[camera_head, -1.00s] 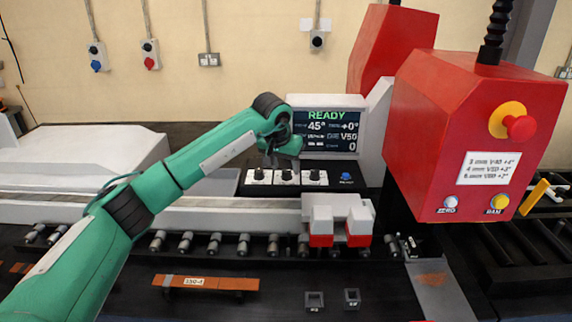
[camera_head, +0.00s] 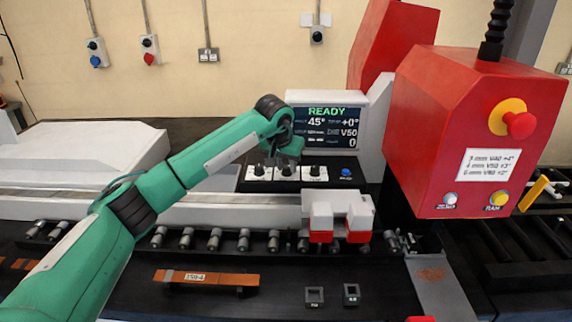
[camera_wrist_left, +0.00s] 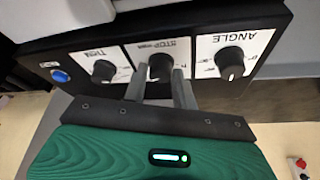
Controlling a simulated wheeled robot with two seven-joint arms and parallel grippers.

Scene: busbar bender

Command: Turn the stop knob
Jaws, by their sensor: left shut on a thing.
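The stop knob (camera_wrist_left: 160,68) is the black middle knob of three, on a white plate marked STOP that appears upside down in the left wrist view. My left gripper (camera_wrist_left: 160,78) has one finger on each side of this knob and is shut on it. In the head view, my left gripper (camera_head: 287,158) is over the middle of the control panel (camera_head: 340,185), partly covering the middle knob. The angle knob (camera_wrist_left: 230,63) and trim knob (camera_wrist_left: 103,71) stand on either side, clear of the fingers. My right gripper is out of view.
A display (camera_head: 325,130) reading READY and 45° stands behind the panel. A blue button (camera_wrist_left: 60,76) is beside the trim knob. The red machine head (camera_head: 470,130) with an emergency stop (camera_head: 521,125) rises at right. A copper bar (camera_head: 215,278) lies in front.

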